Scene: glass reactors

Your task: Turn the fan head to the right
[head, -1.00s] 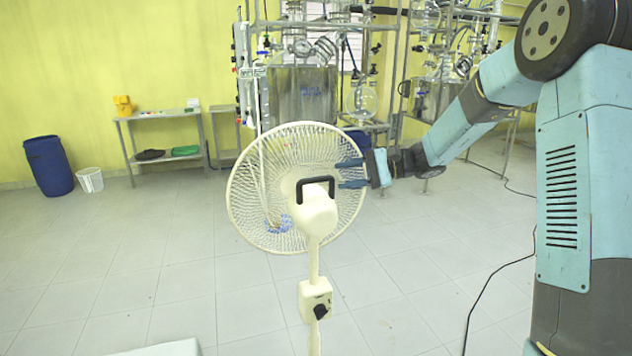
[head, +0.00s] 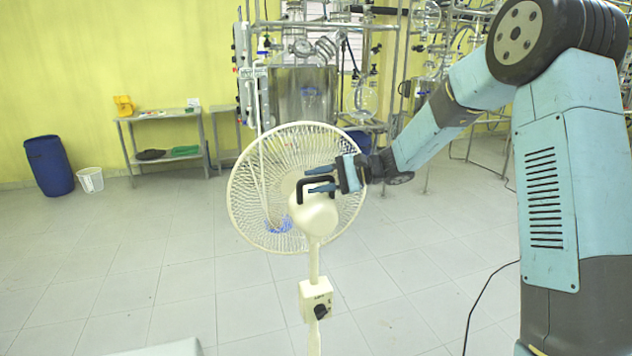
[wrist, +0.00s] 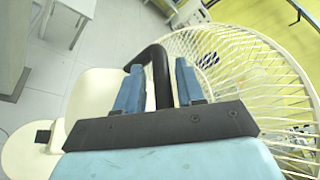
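The cream fan head (head: 313,213) stands on a pole, with its round wire cage (head: 262,190) on the far side. A black handle (head: 301,190) arches over the motor housing. My gripper (head: 320,180) is at the handle from the right, its blue fingers open, one above the other in the head view. In the wrist view the black handle (wrist: 160,80) runs between the two fingers, with slim gaps beside it; contact cannot be told. The cage (wrist: 245,75) is to the right there and the cream housing (wrist: 95,95) to the left.
A control box (head: 317,300) with a dark knob sits on the fan's pole. Glass reactor frames (head: 300,90) stand behind the fan. A shelf table (head: 165,115), a blue barrel (head: 48,165) and a white bin (head: 90,180) are at the left. The floor around the fan is clear.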

